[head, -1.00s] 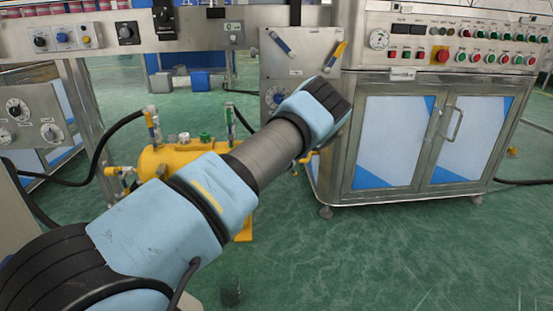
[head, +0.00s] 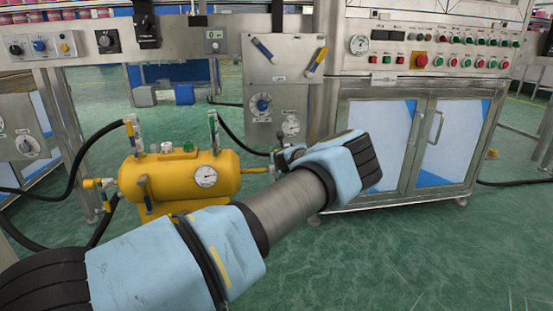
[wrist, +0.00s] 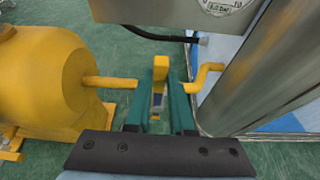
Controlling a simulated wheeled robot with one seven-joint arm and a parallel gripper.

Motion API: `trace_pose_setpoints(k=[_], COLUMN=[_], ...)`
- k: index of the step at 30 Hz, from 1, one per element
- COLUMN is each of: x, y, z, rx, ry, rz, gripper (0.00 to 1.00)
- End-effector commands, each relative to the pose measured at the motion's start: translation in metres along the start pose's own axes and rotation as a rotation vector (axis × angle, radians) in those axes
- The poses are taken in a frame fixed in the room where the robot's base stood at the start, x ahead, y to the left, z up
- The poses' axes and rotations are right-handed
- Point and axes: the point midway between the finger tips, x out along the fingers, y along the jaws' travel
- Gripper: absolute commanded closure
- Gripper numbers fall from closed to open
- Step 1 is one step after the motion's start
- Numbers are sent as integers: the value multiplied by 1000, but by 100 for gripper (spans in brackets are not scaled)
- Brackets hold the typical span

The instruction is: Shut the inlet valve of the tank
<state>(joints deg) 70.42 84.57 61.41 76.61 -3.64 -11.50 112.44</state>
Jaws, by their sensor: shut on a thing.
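The yellow tank (head: 225,178) stands on the floor at centre left, with a round gauge on its front. A yellow pipe (wrist: 110,82) runs from its right end to the inlet valve, whose yellow handle (wrist: 160,68) stands up between my fingers in the wrist view. My gripper (wrist: 160,100), with teal fingers, is shut on this handle. In the head view my gripper (head: 284,154) is at the pipe's right end, and my wrist partly covers it. The valve body is mostly hidden between the fingers.
A bent yellow pipe (wrist: 207,75) lies just right of my fingers. A steel cabinet (head: 345,135) stands close on the right. A panel with two levers (head: 285,68) is behind. Black hoses (head: 95,145) run left of the tank. Green floor at front right is clear.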

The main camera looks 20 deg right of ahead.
Motion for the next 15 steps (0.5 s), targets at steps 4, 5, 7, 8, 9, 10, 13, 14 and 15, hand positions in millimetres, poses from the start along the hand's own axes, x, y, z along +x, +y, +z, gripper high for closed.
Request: trace_pose_setpoints(k=[4,5,7,8,9,10,13,14,15], x=[0,0,0,0,0,0,0,0,0], y=[-3,-3,-3,-3,-3,-4,-3,-3,-3], z=[-4,-4,-4,-4,-4,-4,-4,-3,-3], rx=[6,6,6,6,6,6,5,5,4], ry=[4,4,4,4,4,4,4,3,3], rz=[-4,-4,-5,-5,-5,-5,-5,-5,-4], gripper=[100,100,100,100,100,75,64,61,56])
